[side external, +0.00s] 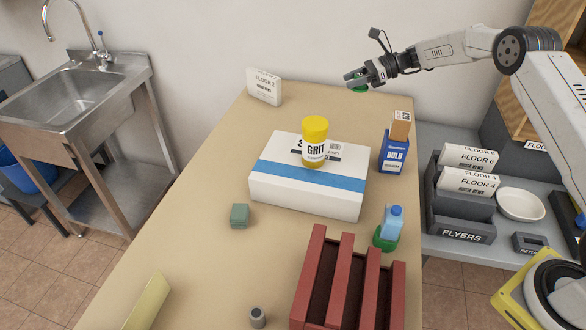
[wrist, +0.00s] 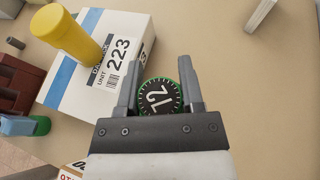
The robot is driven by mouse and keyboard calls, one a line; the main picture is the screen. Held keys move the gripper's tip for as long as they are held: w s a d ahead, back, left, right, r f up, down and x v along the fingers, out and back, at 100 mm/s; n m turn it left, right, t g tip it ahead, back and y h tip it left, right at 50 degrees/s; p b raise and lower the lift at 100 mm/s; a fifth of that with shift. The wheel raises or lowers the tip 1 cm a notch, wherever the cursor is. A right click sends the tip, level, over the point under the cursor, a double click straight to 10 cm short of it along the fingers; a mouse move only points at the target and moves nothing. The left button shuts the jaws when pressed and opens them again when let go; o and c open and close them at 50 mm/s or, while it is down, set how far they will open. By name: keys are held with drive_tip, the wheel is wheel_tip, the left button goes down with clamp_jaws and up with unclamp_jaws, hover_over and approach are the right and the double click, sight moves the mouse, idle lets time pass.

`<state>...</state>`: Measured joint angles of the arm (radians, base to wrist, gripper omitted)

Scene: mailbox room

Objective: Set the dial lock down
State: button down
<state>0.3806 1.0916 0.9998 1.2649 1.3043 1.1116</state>
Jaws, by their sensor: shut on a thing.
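The dial lock (wrist: 159,97) is a round black disc with a green rim and white marks reading 72 in the wrist view. My gripper (wrist: 163,72) is shut on it, one finger on each side. In the side external view my gripper (side external: 354,82) is raised over the far right part of the table (side external: 215,190), and the green edge of the dial lock (side external: 360,89) shows between the fingers. The dial lock is in the air, apart from the table.
A white parcel (side external: 305,201) with a blue band carries a yellow GRIT can (side external: 315,145). A BULB box (side external: 394,152) with a small brown box on top stands right. A FLOOR 2 pack (side external: 264,87) is at the far left. A red rack (side external: 348,285) is near. Far table has free room.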

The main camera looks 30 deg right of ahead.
wheel_tip(320, 180, down, 9)
drive_tip(key=shift+r, duration=0.15)
drive_tip(key=shift+f, duration=2.95)
drive_tip(key=shift+f, duration=2.05)
drive_tip(key=shift+f, duration=0.15)
drive_tip(key=shift+c, duration=1.1)
unclamp_jaws()
